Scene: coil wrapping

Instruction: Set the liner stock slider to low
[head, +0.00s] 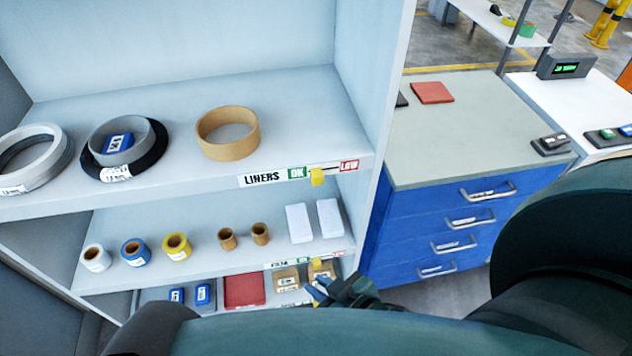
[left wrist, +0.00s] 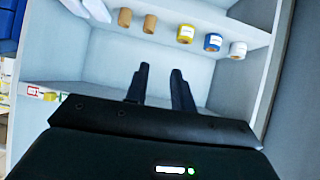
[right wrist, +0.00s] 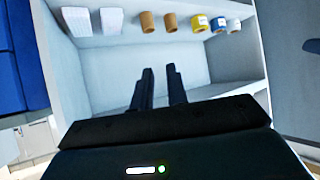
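The liner stock slider is a yellow knob (head: 317,177) on the upper shelf's front edge. It sits between the green OK mark (head: 297,173) and the red LOW mark (head: 349,166), closer to OK. The LINERS label (head: 262,180) is left of it. My right gripper (head: 318,287) is below and well apart from the knob, in front of the lower rail. Its fingers show a narrow gap with nothing between them in the right wrist view (right wrist: 160,72). My left gripper (left wrist: 160,72) is open and empty; I cannot make it out in the head view.
A lower yellow knob (head: 316,263) is close to my right gripper. The upper shelf (head: 300,130) holds rings; the lower shelf holds rolls and white boxes. The cabinet's side wall (head: 385,110) stands right of the rails, with a blue drawer unit (head: 425,225) beyond.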

